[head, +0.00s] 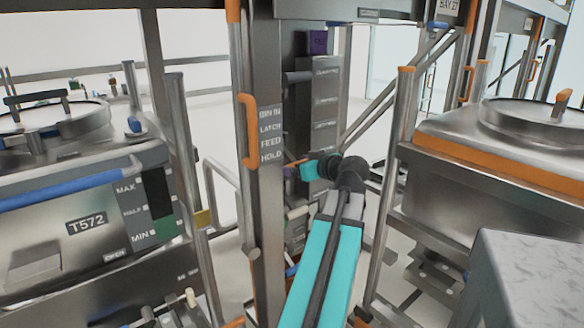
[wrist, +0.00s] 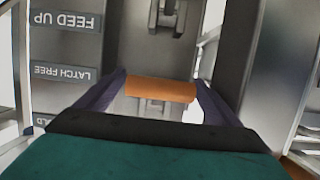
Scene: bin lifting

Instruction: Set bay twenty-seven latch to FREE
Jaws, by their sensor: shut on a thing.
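The latch handle, an orange cross-grip, lies between the two dark purple fingers in the wrist view (wrist: 160,91). My gripper (wrist: 161,82) is shut on it, with a finger at each end. A LATCH FREE label (wrist: 66,73) appears upside down on the grey panel to the left, roughly level with the grip. In the head view my gripper (head: 303,170) reaches the dark bay column, and a bit of the orange handle (head: 294,162) shows at its tip. The latch's base and exact setting are hidden or too small to tell.
A BAY 27 sign (head: 449,5) hangs at the top right. A post (head: 262,210) with BIN IN, LATCH, FEED and HOLD labels stands just left of my arm. Steel bin T572 (head: 60,260) is at left, and another bin (head: 480,175) with an orange band is at right.

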